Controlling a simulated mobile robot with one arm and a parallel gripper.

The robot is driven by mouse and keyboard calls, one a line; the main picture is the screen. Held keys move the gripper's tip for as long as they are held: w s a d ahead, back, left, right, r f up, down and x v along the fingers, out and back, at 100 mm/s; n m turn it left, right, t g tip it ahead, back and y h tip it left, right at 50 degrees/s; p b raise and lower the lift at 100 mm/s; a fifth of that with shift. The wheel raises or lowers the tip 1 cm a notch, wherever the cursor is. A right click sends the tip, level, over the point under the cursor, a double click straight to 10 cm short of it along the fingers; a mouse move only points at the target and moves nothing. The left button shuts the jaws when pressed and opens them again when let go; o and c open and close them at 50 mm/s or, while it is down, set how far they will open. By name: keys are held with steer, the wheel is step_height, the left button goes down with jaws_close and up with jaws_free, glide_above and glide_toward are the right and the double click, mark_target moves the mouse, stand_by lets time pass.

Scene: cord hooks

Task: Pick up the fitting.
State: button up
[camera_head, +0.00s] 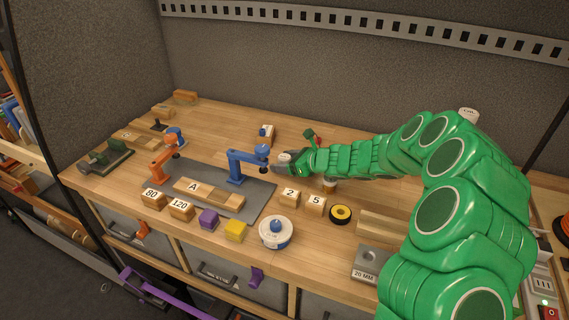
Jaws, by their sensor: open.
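My green arm reaches in from the right over the workbench. My gripper (283,165) is at its far end, just right of a blue clamp-like arm (236,167), and is open. A small pale round piece shows at the gripper, and I cannot tell whether it is part of the gripper. No thing here is clearly the fitting at this size. A small white and blue item (266,131) stands behind the gripper. A small green and red item (311,138) stands close behind the wrist. A pale item partly shows under the wrist.
Several numbered and coloured blocks, a white and blue round container (275,234) and a black and yellow roll (341,214) line the front. A vise (106,157) stands left.

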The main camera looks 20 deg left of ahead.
mark_target(285, 158)
steer(key=shift+c, duration=0.2)
steer(key=c, duration=1.1)
steer(key=shift+o, duration=0.2)
steer(key=shift+r, duration=0.1)
steer(key=shift+r, duration=0.25)
steer(key=r, duration=0.3)
steer(key=shift+s+d+r, duration=0.2)
steer(key=s+d+r, duration=0.7)
steer(key=s+r, duration=0.2)
steer(key=s, duration=0.2)
steer(key=shift+d, duration=0.3)
